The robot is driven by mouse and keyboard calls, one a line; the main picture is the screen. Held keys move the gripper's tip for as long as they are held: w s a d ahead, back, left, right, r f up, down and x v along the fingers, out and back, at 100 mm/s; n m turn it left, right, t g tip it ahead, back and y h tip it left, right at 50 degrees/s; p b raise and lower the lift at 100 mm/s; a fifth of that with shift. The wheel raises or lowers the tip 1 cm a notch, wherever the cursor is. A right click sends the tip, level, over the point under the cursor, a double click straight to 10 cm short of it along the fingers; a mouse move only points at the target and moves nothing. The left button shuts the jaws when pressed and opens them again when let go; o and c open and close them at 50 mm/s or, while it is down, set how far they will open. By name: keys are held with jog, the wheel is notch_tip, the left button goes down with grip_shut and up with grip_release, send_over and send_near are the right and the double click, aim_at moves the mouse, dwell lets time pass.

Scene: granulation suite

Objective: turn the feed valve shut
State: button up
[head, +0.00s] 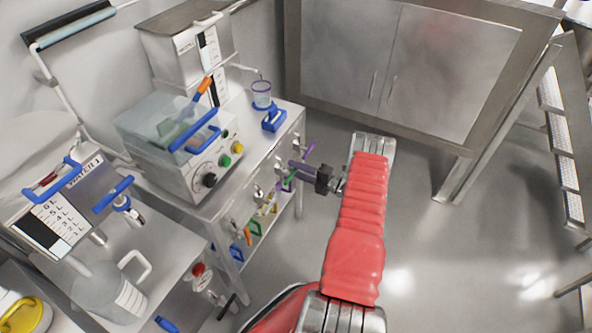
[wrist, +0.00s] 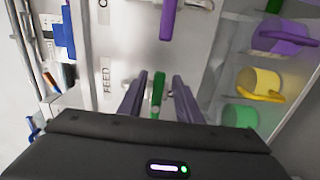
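The feed valve is the green lever (wrist: 157,92) beside the label reading FEED (wrist: 107,80) on the pale panel in the wrist view. In that view the lever runs up and down the picture. My gripper (wrist: 160,80) has one purple finger on each side of the lever, with a narrow gap visible on both sides. It is open and not clamped on it. In the head view my gripper (head: 290,171) reaches left to the cart's front, and a bit of the green lever (head: 291,182) shows by its fingertips. The lever's near end is hidden by my gripper body.
A purple lever (wrist: 170,15) sits just above on the same panel, also seen in the head view (head: 309,147). Purple, yellow (wrist: 262,84) and green (wrist: 240,116) items stand on a shelf to the right. The floor (head: 450,250) right of my arm is clear.

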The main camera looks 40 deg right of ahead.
jog(key=shift+s, duration=0.1)
jog(key=v, duration=1.3)
jog(key=shift+s+d, duration=0.2)
jog(key=shift+s, duration=0.05)
